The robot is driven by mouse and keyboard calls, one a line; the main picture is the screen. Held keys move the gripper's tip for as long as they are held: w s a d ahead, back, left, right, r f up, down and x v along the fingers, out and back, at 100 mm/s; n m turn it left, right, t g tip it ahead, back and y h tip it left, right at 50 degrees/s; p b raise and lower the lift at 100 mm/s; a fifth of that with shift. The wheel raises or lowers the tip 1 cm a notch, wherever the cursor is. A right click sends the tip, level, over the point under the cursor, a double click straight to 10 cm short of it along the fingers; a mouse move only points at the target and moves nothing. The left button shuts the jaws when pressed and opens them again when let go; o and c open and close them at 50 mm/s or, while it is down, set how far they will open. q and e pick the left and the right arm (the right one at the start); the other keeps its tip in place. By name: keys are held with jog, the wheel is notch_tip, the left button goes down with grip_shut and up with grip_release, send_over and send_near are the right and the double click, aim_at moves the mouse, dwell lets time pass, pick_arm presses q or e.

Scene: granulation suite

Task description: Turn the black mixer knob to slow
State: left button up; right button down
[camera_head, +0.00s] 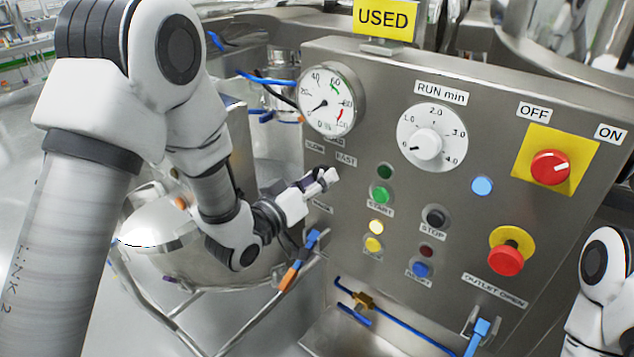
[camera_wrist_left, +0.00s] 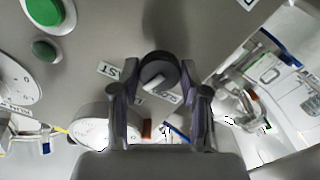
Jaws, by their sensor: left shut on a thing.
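The black mixer knob (camera_wrist_left: 160,72) sits between the fingers of my left gripper (camera_wrist_left: 162,92) in the left wrist view. The fingers are shut on it from both sides. A pale pointer mark shows on the knob's face; I cannot tell for sure which label it points to. The FAST label (camera_wrist_left: 108,72) is left of the knob and the SLOW label (camera_wrist_left: 167,96) is just below it in that view. In the head view my left gripper (camera_head: 322,179) is at the panel below the SLOW label (camera_head: 314,147) and FAST label (camera_head: 346,159), and hides the knob. My right gripper is out of view.

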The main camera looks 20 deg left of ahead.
pick_arm(q)
jog(key=n, duration=1.2)
jog(key=shift+r, duration=0.15)
jog(key=shift+n, duration=0.3)
jog(key=o, duration=1.1)
jog(key=shift+o, duration=0.2)
jog(key=v, duration=0.7)
jog(key=shift+s+a, duration=0.15)
jog(key=shift+s, duration=0.1)
